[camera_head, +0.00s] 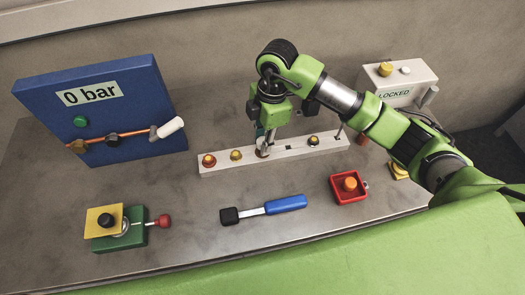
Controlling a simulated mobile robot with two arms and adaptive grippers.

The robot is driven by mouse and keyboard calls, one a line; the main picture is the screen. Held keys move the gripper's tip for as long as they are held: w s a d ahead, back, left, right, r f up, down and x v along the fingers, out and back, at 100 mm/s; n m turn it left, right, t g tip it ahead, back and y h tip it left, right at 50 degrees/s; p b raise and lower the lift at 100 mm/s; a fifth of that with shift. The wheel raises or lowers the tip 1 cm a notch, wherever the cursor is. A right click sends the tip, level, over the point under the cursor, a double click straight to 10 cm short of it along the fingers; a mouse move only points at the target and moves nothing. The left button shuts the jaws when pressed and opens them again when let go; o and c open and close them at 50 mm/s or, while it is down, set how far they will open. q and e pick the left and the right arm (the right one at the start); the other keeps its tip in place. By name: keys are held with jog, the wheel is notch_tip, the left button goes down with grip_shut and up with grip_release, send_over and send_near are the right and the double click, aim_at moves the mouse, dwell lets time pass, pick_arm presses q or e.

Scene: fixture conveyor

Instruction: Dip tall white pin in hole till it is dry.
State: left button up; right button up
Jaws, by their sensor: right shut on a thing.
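My right gripper (262,148) points down at the long white bar (221,169) in the middle of the table. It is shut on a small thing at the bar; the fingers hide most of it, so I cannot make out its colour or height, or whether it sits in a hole. A dark square opening (288,148) shows in the bar just right of the gripper. A thin grey upright pin (339,131) stands near the bar's right end. No tall white pin shows clearly. My left gripper is not in view.
A blue "0 bar" panel (150,90) stands left, a white "LOCKED" box (416,78) back right. A blue-handled tool (286,204) and a red tray (337,192) lie in front.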

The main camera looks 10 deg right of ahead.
jog(key=shift+f, duration=0.35)
dwell(1.2)
jog(key=shift+r+p, duration=0.7)
jog(key=shift+r, duration=0.45)
grip_shut()
jog(key=shift+r+p, duration=2.65)
jog(key=shift+r, duration=0.8)
